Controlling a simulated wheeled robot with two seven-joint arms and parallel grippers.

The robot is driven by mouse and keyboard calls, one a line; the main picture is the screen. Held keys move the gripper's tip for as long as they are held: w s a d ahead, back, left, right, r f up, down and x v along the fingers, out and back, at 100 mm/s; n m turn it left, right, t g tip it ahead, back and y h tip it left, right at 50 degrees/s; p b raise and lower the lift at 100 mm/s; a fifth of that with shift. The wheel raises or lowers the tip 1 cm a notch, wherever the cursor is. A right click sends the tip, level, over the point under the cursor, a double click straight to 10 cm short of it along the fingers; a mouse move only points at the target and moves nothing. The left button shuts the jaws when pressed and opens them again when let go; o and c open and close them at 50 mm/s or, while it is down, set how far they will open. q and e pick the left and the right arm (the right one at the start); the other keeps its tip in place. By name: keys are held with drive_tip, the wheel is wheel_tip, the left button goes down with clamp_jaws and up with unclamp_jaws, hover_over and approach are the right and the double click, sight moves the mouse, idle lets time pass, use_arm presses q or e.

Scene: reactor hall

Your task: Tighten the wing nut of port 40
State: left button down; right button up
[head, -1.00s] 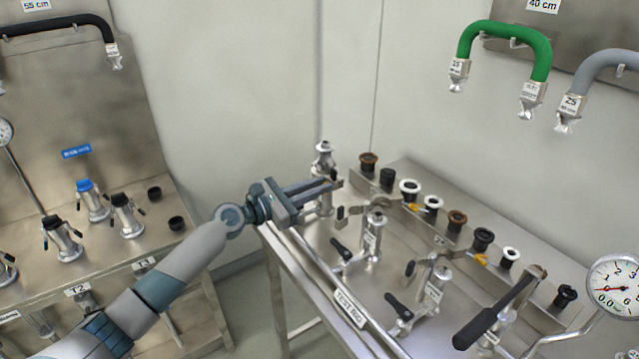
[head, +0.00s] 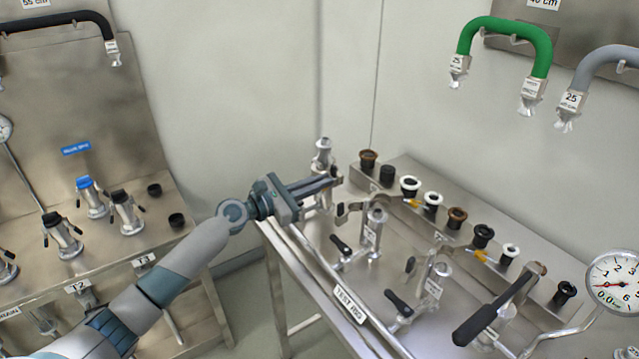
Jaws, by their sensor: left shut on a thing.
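My left gripper (head: 332,183) reaches in from the left to the steel port (head: 323,155) at the back left corner of the test rig. Its fingers are shut at the side of this port, below its top. The wing nut of port 40 is presumably what they hold, but the fingers hide it. I cannot read a port number there. My right gripper is not in view.
The test rig table (head: 310,262) carries other steel ports with black handles (head: 398,303), a row of caps, a long black lever (head: 475,327) and a gauge (head: 613,283). A second bench (head: 150,238) stands left. Hoses, one green (head: 507,27), hang on the wall.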

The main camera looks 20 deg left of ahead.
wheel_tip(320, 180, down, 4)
drive_tip(key=b, duration=0.4)
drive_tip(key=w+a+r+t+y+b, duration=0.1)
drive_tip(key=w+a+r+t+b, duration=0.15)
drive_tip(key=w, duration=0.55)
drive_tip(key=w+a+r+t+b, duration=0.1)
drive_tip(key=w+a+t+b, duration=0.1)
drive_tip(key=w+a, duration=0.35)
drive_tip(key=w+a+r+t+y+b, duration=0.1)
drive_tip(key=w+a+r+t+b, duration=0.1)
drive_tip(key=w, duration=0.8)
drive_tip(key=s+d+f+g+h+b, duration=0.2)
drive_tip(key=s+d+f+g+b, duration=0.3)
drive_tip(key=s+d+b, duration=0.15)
use_arm(q)
drive_tip(key=shift+s+d+f+m+b, duration=0.1)
drive_tip(key=shift+f+m+b, duration=0.7)
drive_tip(key=shift+m, duration=4.05)
drive_tip(key=shift+w+a+f+m+b, duration=0.1)
drive_tip(key=shift+f+m+b, duration=0.7)
drive_tip(key=shift+m, duration=4.1)
drive_tip(key=shift+s+d+f+m+b, duration=0.1)
drive_tip(key=shift+f+m+b, duration=0.7)
drive_tip(key=shift+m, duration=4.05)
use_arm(e)
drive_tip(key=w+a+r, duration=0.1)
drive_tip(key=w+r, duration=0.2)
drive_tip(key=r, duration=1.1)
drive_tip(key=shift+b, duration=0.4)
